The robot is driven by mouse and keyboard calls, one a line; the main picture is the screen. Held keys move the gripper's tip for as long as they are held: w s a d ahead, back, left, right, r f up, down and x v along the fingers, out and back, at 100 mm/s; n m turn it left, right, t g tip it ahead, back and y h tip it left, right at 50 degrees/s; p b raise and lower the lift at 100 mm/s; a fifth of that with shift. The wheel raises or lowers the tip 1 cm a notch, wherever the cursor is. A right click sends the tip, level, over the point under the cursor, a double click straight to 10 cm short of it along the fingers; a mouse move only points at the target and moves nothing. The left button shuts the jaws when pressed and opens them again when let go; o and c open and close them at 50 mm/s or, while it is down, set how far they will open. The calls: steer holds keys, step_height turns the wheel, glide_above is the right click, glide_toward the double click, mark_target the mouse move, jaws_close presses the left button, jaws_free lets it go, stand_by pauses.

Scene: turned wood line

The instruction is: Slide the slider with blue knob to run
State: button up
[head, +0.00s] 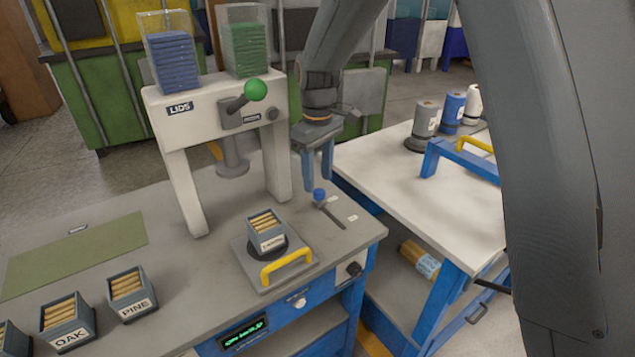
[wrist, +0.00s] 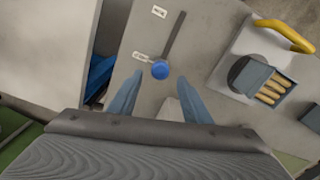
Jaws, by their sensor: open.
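The slider's blue knob (head: 319,194) stands at the far end of a dark slot (head: 333,215) in the grey bench top, right of the lid press. In the wrist view the blue knob (wrist: 160,70) is at the slot's lower end, beside a small white label; a second label (wrist: 159,11) is by the other end. The labels' wording is too small to read surely. My gripper (head: 318,184) is open and points down just above the knob. In the wrist view its fingers (wrist: 158,95) are spread to either side, with the knob a little beyond the tips. Nothing is between them.
The lid press (head: 205,100) with a green-balled lever stands left of my gripper. A crate of wooden pegs (head: 267,232) sits on a plate with a yellow handle (head: 286,268) in front. A white-topped table (head: 420,180) is to the right, across a gap.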

mark_target(318, 190)
steer(key=shift+f, duration=1.6)
jaws_close()
